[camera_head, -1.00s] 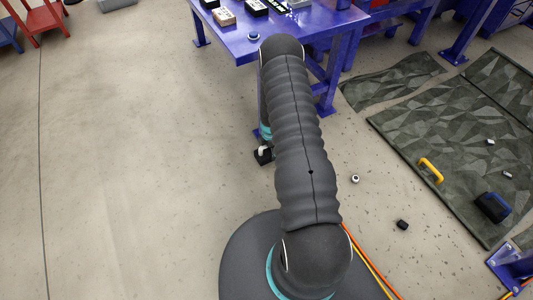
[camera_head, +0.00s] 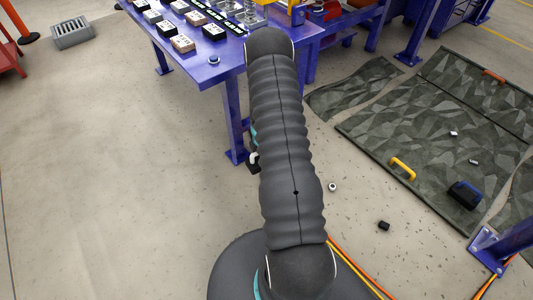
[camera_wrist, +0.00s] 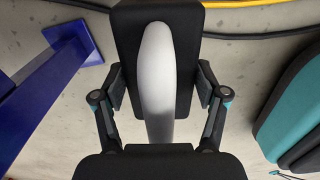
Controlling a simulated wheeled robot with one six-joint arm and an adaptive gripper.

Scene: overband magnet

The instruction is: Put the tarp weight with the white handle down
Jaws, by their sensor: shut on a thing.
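The tarp weight with the white handle shows in the wrist view as a black block (camera_wrist: 128,32) with a pale handle (camera_wrist: 157,75) running up the middle. My gripper (camera_wrist: 160,88) is shut on the handle, one finger on each side. In the head view only a small part of the weight (camera_head: 253,166) shows at the left edge of my arm, which hides the rest. Whether it touches the floor cannot be told. Another weight with a yellow handle (camera_head: 402,168) and a dark one with a blue handle (camera_head: 466,194) rest on the camouflage tarp (camera_head: 425,185).
A blue table (camera_head: 200,73) with several small blocks stands ahead, its leg (camera_head: 234,120) near the held weight. A ring (camera_head: 333,187) and a black piece (camera_head: 383,226) lie on the floor right of my arm. Cables (camera_wrist: 262,36) cross the floor. Open floor lies left.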

